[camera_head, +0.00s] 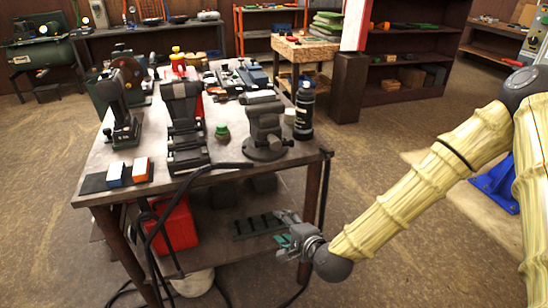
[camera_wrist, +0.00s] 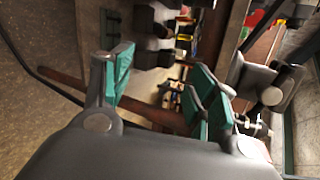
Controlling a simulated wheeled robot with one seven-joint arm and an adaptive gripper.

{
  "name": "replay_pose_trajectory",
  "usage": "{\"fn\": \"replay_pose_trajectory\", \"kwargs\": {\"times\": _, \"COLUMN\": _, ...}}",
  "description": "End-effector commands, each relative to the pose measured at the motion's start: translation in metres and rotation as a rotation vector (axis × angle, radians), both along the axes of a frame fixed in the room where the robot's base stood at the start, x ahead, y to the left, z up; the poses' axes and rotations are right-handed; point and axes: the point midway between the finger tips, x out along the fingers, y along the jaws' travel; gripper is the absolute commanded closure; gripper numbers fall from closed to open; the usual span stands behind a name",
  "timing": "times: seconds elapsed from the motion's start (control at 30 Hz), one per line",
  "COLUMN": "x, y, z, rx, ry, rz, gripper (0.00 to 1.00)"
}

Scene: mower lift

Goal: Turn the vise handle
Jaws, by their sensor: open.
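The grey vise (camera_head: 264,128) stands upright near the front right corner of the workbench top. Its handle is too small to make out clearly in the head view. My gripper (camera_head: 284,229) is open and empty, with teal finger pads. It is below the bench top's front edge, lower than the vise and apart from it. In the wrist view the open fingers (camera_wrist: 165,78) have a wide gap with nothing held between them. A dark grey form with a round end, possibly the vise, shows at the right there, partly behind the finger pads.
The workbench (camera_head: 230,170) holds several tools, a dark spray bottle (camera_head: 305,110) right of the vise, and a small green item (camera_head: 222,132) left of it. A black cable hangs over the front edge. A red container (camera_head: 176,222) is on the lower shelf. Floor in front is free.

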Motion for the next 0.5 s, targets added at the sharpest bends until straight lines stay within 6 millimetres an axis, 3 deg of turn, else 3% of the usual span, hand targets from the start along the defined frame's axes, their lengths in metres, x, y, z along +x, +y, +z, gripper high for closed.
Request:
{"fn": "replay_pose_trajectory", "kwargs": {"times": 0.03, "x": 0.022, "y": 0.0, "z": 0.027, "rx": 0.102, "ry": -0.045, "rz": -0.053, "gripper": 0.41}}
{"fn": "replay_pose_trajectory", "kwargs": {"times": 0.1, "x": 0.044, "y": 0.0, "z": 0.066, "rx": 0.233, "ry": -0.095, "rz": -0.112, "gripper": 0.41}}
{"fn": "replay_pose_trajectory", "kwargs": {"times": 0.23, "x": 0.069, "y": -0.005, "z": 0.124, "rx": 0.423, "ry": -0.161, "rz": -0.178, "gripper": 0.41}}
{"fn": "replay_pose_trajectory", "kwargs": {"times": 0.33, "x": 0.079, "y": -0.009, "z": 0.151, "rx": 0.51, "ry": -0.191, "rz": -0.203, "gripper": 0.41}}
{"fn": "replay_pose_trajectory", "kwargs": {"times": 0.5, "x": 0.089, "y": -0.01, "z": 0.168, "rx": 0.559, "ry": -0.208, "rz": -0.217, "gripper": 0.41}}
